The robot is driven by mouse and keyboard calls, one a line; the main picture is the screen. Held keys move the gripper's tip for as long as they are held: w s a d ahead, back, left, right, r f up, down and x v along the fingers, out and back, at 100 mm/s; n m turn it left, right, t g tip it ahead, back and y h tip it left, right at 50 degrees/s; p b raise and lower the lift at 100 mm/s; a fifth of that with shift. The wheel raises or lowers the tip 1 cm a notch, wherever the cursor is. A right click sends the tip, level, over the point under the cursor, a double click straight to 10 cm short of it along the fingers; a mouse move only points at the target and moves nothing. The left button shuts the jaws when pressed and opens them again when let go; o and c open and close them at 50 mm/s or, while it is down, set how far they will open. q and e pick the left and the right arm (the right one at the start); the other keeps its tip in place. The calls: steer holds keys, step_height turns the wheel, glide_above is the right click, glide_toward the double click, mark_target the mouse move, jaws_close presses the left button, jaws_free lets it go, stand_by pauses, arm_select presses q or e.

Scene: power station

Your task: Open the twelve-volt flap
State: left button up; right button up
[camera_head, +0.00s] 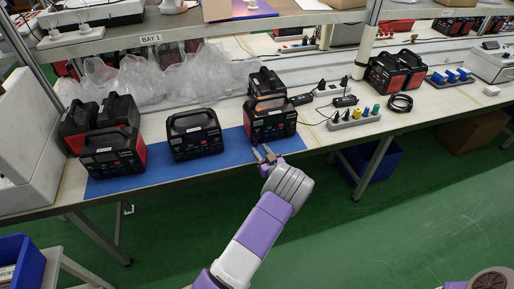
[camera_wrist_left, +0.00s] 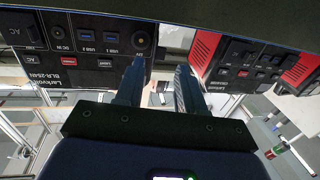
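Black power stations stand on a blue mat (camera_head: 218,160) on the workbench. In the head view my left gripper (camera_head: 265,153) is open and empty, low in front of the right-hand power station (camera_head: 270,124). In the left wrist view a power station front (camera_wrist_left: 85,45) fills the upper left, with USB sockets and a round black port cover (camera_wrist_left: 142,39) near its right edge. My left gripper (camera_wrist_left: 160,75) shows there with its fingers apart, the left fingertip just below the round cover. Whether they touch is unclear. My right gripper is not in view.
Another power station (camera_head: 195,136) stands left on the mat, with more (camera_head: 112,148) at the far left. A power strip (camera_head: 353,119) with coloured plugs lies to the right. Clear plastic wrap (camera_head: 150,78) lies behind. A shelf (camera_head: 225,22) hangs above the bench.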

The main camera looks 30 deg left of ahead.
mark_target(255, 144)
arm_select(q)
steer(key=shift+x, duration=1.75)
jaws_close()
